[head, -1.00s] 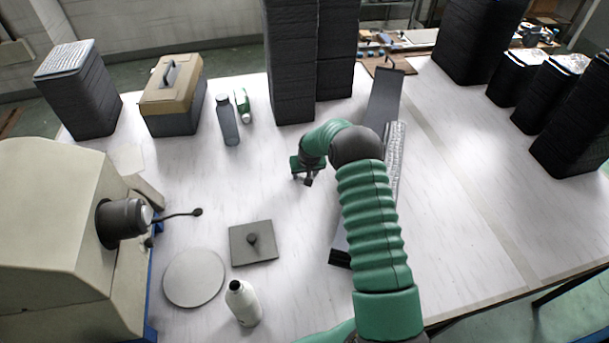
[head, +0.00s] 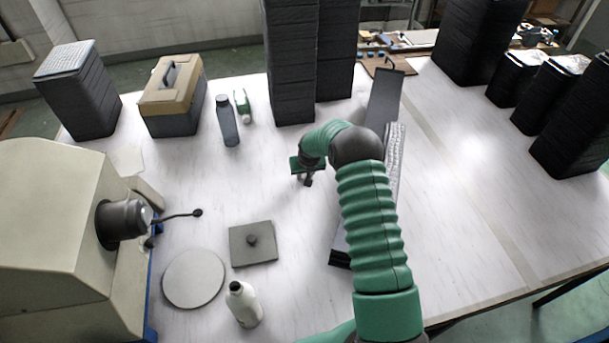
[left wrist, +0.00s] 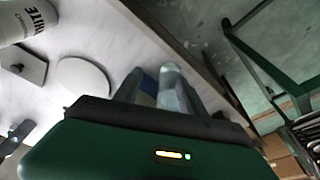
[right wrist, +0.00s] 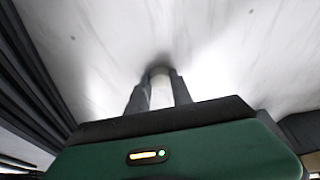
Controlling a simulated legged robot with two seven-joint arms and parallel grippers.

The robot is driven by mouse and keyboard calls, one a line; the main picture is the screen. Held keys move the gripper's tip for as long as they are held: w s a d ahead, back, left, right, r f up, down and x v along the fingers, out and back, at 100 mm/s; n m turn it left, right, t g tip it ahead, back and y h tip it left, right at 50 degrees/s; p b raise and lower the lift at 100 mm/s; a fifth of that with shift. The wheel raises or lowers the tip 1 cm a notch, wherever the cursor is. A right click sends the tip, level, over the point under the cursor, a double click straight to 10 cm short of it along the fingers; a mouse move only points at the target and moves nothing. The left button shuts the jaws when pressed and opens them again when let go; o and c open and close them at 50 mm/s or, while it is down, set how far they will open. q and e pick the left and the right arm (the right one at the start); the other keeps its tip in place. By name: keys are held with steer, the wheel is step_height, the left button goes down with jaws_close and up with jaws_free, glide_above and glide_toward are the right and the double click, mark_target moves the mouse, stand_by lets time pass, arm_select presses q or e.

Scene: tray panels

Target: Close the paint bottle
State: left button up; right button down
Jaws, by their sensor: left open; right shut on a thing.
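The paint bottle (head: 244,305) stands upright on the table at the lower middle of the head view, white with a dark spot at its top. It also shows in the left wrist view (left wrist: 22,22) with the word WHITE on its label. My right gripper (head: 308,181) is well beyond the bottle, low over the table. In the right wrist view it is shut on a small pale round thing (right wrist: 160,90), perhaps the cap, partly hidden by the fingers. My left gripper (left wrist: 155,82) is open and empty in the left wrist view, apart from the bottle, and out of the head view.
A square dark plate with a knob (head: 252,244) and a round grey disc (head: 194,278) lie near the bottle. A beige machine (head: 50,230) stands left. A grey-blue bottle (head: 227,122), a toolbox (head: 171,95) and black stacks (head: 292,70) stand farther back.

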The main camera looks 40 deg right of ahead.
steer(key=shift+r, duration=0.55)
step_height(320, 180, up, 2)
steer(key=shift+r, duration=0.2)
arm_select(q)
steer(key=shift+s+b+x, duration=0.25)
steer(key=shift+b+x, duration=0.8)
steer(key=shift+b, duration=0.05)
arm_select(e)
steer(key=s+a, duration=0.3)
steer(key=a, duration=0.1)
steer(key=s+a+r, duration=0.1)
steer(key=s+a, duration=0.2)
steer(key=a, duration=0.1)
steer(key=s+a, duration=0.3)
steer(key=a, duration=0.2)
steer(key=shift+s+r, duration=0.3)
steer(key=shift+s, duration=0.05)
arm_select(q)
steer(key=shift+f, duration=0.1)
arm_select(e)
steer(key=shift+d, duration=0.1)
